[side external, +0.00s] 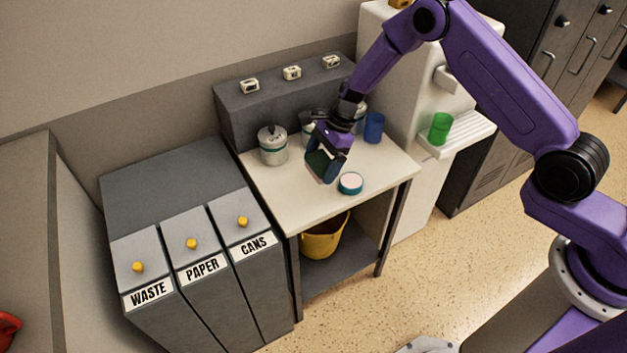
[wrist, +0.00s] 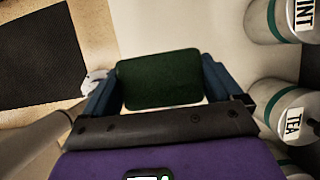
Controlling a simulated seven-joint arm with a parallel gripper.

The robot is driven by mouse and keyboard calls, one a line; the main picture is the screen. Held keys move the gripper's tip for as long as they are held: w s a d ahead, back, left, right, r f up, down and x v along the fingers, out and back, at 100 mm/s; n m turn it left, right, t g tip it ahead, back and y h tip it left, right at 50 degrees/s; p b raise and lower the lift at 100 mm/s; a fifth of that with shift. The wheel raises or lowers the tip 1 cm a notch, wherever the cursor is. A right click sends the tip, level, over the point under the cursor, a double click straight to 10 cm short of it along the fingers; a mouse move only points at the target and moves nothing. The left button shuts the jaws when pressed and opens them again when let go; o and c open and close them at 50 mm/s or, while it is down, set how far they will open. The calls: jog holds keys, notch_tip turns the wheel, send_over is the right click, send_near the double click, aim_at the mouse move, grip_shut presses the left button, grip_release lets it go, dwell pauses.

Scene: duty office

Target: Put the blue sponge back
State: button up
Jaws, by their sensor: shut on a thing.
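My gripper (side external: 326,160) is shut on a flat block with a dark green face (wrist: 160,80), seen between its blue fingers in the wrist view. It looks like a sponge with its scouring side showing; I cannot make out a separate blue side. In the side view the block (side external: 320,168) hangs tilted above the pale worktop (side external: 290,205), near its middle. A low round tin (side external: 350,183) with a teal side and pale pink top stands on the worktop just right of and below the block.
A blue cup (side external: 373,127) is at the back right. A green cup (side external: 440,128) sits on a dispenser shelf. A yellow bucket (side external: 322,240) stands below; labelled bins (side external: 200,255) are left.

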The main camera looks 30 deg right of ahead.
jog(key=w+d+f+m+t, duration=0.1)
jog(key=w+m, duration=0.1)
jog(key=m, duration=0.1)
jog(key=w+d+f+m+t+h, duration=0.1)
jog(key=w+d+m, duration=0.1)
jog(key=m, duration=0.1)
jog(key=w+d+f+m+t, duration=0.1)
jog(key=w+m, duration=0.2)
jog(key=shift+w+d+f+m+h, duration=0.1)
jog(key=shift+d+f+m+h, duration=0.05)
jog(key=shift+f+m+h, duration=0.2)
jog(key=shift+w+d+f+m+t+h, duration=0.15)
jog(key=shift+w+d+m+t+h, duration=0.1)
jog(key=shift+w+m, duration=0.25)
jog(key=shift+w+d+f+m+t+h, duration=0.15)
jog(key=shift+w+d+f+m, duration=0.15)
jog(key=shift+m, duration=0.35)
jog(key=shift+w+d+f+m+t+h, duration=0.1)
jog(key=shift+w+d+m+t+h, duration=0.1)
jog(key=shift+w+m, duration=0.35)
jog(key=shift+s, duration=0.1)
jog(key=shift+f, duration=1.45)
jog(key=shift+f, duration=0.1)
jog(key=o, duration=0.6)
jog(key=v, duration=1.2)
